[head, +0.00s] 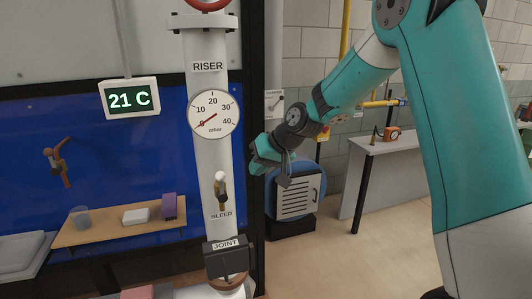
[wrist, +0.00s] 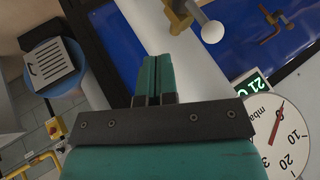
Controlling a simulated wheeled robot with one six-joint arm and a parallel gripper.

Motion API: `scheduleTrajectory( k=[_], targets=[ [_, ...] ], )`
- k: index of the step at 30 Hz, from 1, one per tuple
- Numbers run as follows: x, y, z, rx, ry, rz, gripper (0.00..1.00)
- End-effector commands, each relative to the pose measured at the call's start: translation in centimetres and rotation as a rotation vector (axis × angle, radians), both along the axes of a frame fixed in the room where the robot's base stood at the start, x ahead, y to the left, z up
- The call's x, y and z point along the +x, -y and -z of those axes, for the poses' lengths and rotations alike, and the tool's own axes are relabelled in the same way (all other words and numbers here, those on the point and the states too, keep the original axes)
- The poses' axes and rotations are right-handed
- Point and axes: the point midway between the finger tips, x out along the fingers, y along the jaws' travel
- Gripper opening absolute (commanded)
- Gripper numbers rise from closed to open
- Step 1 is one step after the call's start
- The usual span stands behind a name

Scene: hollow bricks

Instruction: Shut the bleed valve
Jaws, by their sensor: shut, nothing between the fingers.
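The bleed valve (head: 222,193) is a small brass valve on the white riser pipe, above the label BLEED. Its lever ends in a white ball (head: 220,176) and looks roughly in line with the pipe. In the wrist view the white ball (wrist: 212,32) and the brass part (wrist: 180,15) show at the top, beyond my fingertips and to their right. My gripper (head: 257,161) is to the right of the valve and slightly above it, apart from it. Its two fingers (wrist: 152,62) are shut together with nothing between them.
A round gauge (head: 214,114) on the riser (head: 206,60) reads about 0 mbar. A JOINT box (head: 229,254) sits below the valve. A wooden shelf (head: 115,229) with small items is at left. A blue drum-like unit with a grille (head: 300,195) stands behind my gripper.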

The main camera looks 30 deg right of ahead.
Motion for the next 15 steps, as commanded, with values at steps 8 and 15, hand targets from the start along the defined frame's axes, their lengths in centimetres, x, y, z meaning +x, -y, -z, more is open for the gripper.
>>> scheduleTrajectory(
  k=[8, 15],
  targets=[
    [2.0, -3.4, 1.7, -0.001, 0.001, -0.006, 0.0],
    [2.4, -5.1, 1.7, -0.001, 0.001, -0.002, 0.0]
  ],
)
